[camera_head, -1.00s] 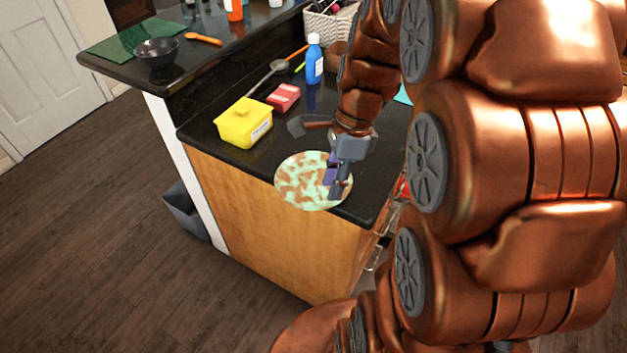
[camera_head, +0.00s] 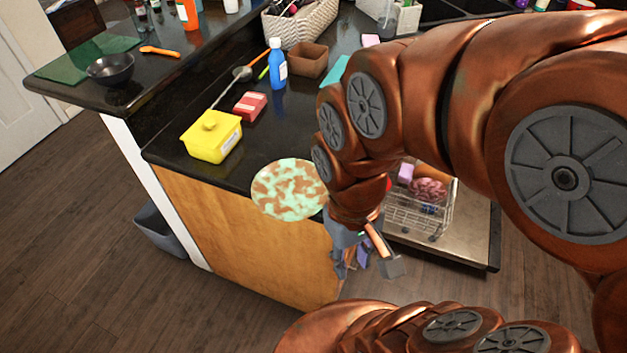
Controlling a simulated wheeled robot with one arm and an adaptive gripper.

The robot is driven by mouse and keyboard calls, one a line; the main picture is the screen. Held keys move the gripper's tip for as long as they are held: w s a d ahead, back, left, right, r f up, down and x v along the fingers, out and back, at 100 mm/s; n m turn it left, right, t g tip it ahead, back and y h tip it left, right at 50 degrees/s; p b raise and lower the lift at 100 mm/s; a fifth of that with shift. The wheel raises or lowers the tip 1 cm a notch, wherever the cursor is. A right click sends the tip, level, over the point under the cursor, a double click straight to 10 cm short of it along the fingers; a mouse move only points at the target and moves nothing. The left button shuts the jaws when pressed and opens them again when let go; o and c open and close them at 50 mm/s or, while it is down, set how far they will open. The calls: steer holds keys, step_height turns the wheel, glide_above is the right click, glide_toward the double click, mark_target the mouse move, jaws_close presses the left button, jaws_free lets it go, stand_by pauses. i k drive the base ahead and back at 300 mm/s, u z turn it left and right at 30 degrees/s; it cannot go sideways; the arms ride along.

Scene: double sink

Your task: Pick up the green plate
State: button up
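The green plate (camera_head: 289,189), mottled with brown patches, lies at the front edge of the dark countertop, and part of it appears to stick out past the edge. My gripper (camera_head: 351,262) is to the right of the plate and lower in the picture, apart from it, in front of the cabinet's right corner. Its fingers point down and nothing is seen in them. They are small and partly overlapped, so their opening is unclear. My arm's wrist comes close to the plate's right rim in the picture.
A yellow tub (camera_head: 211,137), a red block (camera_head: 250,106) and a blue bottle (camera_head: 277,64) stand behind the plate. An open dishwasher door with a rack (camera_head: 420,211) lies to the right of my gripper. A grey bin (camera_head: 160,232) stands left of the cabinet.

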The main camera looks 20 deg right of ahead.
mark_target(285, 189)
steer(key=z, duration=3)
steer(key=k, duration=1.75)
steer(key=u, duration=2.2)
